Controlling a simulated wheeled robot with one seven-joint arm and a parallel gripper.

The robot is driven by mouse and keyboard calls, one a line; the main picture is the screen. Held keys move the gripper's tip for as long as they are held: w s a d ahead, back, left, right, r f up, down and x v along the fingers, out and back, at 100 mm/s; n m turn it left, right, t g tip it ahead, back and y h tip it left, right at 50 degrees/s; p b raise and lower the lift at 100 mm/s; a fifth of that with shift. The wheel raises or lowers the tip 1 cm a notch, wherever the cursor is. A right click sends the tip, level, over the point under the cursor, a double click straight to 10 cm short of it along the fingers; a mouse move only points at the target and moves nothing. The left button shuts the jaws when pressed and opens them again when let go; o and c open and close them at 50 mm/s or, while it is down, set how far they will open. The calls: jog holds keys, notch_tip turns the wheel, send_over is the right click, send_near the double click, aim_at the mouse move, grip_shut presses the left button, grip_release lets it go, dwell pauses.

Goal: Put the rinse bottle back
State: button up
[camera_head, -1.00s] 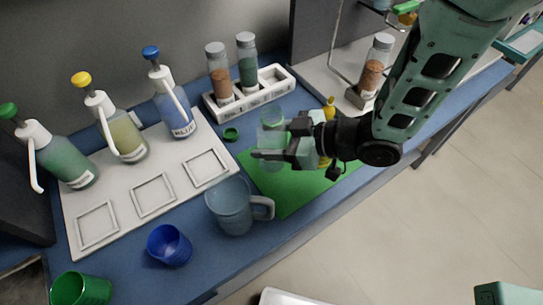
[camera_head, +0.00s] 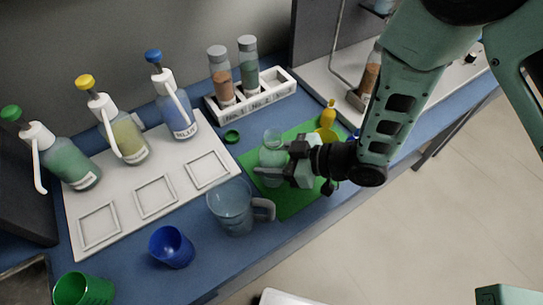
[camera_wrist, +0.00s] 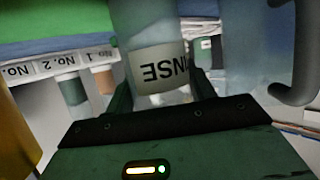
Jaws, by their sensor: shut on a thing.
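The rinse bottle (camera_head: 271,158) is a translucent pale-green bottle over the green mat (camera_head: 297,203). My gripper (camera_head: 280,165) is shut on it from the right. In the wrist view the bottle (camera_wrist: 150,35) stands between both fingers, with part of its label, "NSE", showing upside down. I cannot tell whether its base touches the mat.
A clear jug (camera_head: 230,208) stands close at the left. A yellow object (camera_head: 327,118) is behind my gripper. A white tray (camera_head: 120,205) bears green, yellow and blue bottles. Blue (camera_head: 172,248) and green (camera_head: 84,291) cups stand in front. A vial rack (camera_head: 250,103) is behind.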

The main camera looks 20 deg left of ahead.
jog(key=o, duration=1.2)
jog(key=shift+f, duration=0.1)
jog(key=shift+o, duration=0.2)
jog(key=shift+r+p, duration=0.3)
jog(key=b+v, duration=0.2)
jog(key=v, duration=1)
